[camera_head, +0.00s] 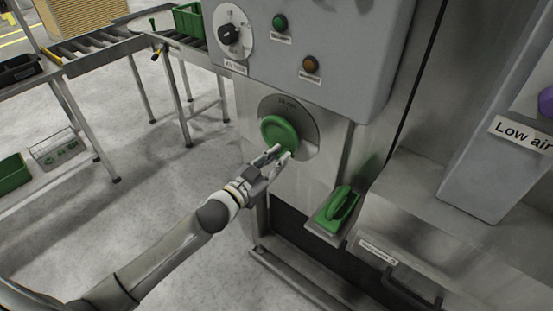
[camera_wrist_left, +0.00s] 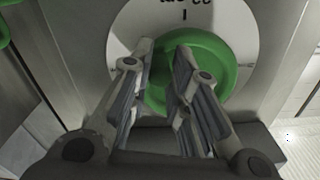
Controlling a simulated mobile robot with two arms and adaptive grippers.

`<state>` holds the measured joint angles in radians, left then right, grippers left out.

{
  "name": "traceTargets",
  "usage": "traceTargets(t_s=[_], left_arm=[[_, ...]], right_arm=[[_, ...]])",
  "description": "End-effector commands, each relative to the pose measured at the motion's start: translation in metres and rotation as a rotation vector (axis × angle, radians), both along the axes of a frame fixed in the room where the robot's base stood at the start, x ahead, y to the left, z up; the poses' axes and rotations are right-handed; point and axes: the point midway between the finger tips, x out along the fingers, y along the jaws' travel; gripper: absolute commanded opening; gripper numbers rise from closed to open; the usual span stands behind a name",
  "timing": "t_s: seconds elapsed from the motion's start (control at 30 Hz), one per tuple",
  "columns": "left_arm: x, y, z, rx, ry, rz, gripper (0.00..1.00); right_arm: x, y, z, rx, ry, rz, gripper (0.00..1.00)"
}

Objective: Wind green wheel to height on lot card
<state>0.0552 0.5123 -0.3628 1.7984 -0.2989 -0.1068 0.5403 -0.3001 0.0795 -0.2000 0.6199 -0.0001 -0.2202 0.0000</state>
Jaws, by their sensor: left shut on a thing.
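The green wheel (camera_head: 279,132) sits on a round grey dial plate on the front of the machine, below the control box. My left gripper (camera_head: 277,153) comes from the lower left and is shut on the lower rim of the wheel. In the left wrist view the green wheel (camera_wrist_left: 205,65) shows behind and between the fingers of the left gripper (camera_wrist_left: 168,85). The plate's lettering is partly cut off and too small to read. I cannot make out a lot card. My right gripper is not in view.
The control box (camera_head: 340,60) above carries a black rotary knob (camera_head: 229,34), a green button (camera_head: 280,21) and an amber button (camera_head: 310,64). A green handled object (camera_head: 342,205) rests on a ledge to the lower right. A roller conveyor (camera_head: 95,42) stands at back left; open floor lies between.

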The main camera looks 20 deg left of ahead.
Motion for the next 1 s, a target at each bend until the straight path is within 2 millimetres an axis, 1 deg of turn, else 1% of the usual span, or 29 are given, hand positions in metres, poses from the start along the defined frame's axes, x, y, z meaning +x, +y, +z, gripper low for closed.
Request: traceTargets(t_s=[0.03, 0.17, 0.37, 0.7, 1.0], left_arm=[[0.0, 0.001, -0.003, 0.01, 0.002, 0.003, 0.0], [0.0, 0.003, -0.005, 0.042, -0.007, 0.003, 0.0], [0.002, 0.006, -0.008, 0.139, -0.042, 0.004, 0.0], [0.006, 0.018, -0.014, 0.408, -0.138, 0.005, 0.0], [0.009, 0.026, -0.015, 0.592, -0.204, 0.006, 0.0]], right_arm=[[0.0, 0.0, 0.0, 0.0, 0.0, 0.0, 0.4], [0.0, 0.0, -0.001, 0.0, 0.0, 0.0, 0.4], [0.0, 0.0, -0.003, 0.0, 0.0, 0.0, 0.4], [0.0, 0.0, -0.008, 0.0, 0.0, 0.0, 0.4], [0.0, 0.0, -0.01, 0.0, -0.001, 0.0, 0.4]])
